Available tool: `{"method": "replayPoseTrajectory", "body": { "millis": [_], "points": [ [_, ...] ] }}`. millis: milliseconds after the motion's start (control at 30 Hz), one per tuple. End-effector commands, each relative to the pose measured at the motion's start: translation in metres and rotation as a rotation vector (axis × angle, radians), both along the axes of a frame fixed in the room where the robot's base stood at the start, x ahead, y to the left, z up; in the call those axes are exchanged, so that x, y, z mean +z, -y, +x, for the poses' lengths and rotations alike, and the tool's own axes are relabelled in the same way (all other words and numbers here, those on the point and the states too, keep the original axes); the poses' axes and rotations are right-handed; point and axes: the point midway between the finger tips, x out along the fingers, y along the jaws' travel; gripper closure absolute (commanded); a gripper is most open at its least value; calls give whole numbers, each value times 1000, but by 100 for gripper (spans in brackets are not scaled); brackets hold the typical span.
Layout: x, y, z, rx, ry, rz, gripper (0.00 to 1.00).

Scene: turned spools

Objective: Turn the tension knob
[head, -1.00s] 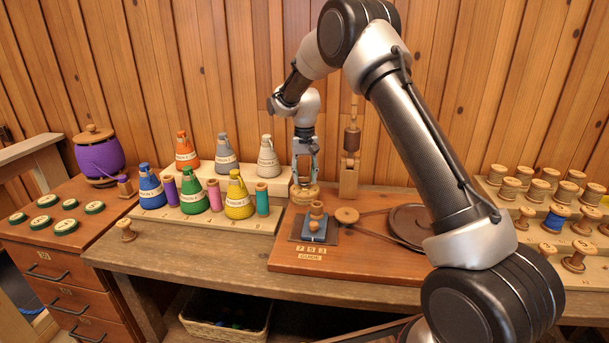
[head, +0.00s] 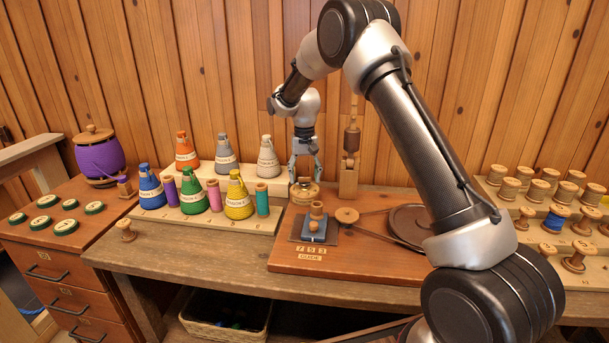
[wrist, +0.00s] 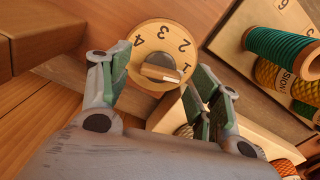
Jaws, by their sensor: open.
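The tension knob (head: 305,192) is a round, pale wooden dial on the brown winder board, below my gripper. In the wrist view the dial (wrist: 150,45) shows the numerals 1, 2, 3 and 4 and a raised light bar (wrist: 160,73) near its middle. The bar points toward the 1 side. My gripper (head: 305,170) is open and empty above the knob. In the wrist view its two fingers (wrist: 155,78) stand apart on either side of the lower part of the dial, and it looks clear of them.
A wooden post (head: 349,165) stands close to the right of my gripper. Thread cones, such as the cream one (head: 268,160), stand close to the left. A blue block with a spool (head: 316,225) sits in front of the knob. A belt wheel (head: 410,222) is at the right.

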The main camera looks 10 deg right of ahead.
Motion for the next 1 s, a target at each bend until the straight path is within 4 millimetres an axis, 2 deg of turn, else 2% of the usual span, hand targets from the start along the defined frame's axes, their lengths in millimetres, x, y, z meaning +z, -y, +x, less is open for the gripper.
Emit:
{"method": "replayPoseTrajectory", "body": {
  "millis": [167,400,600,800,1000],
  "points": [
    [18,0,1,0,3,1,38],
    [72,0,1,0,5,1,38],
    [107,0,1,0,2,1,38],
    [119,0,0,0,0,0,38],
    [120,0,0,0,0,0,38]
  ]
}}
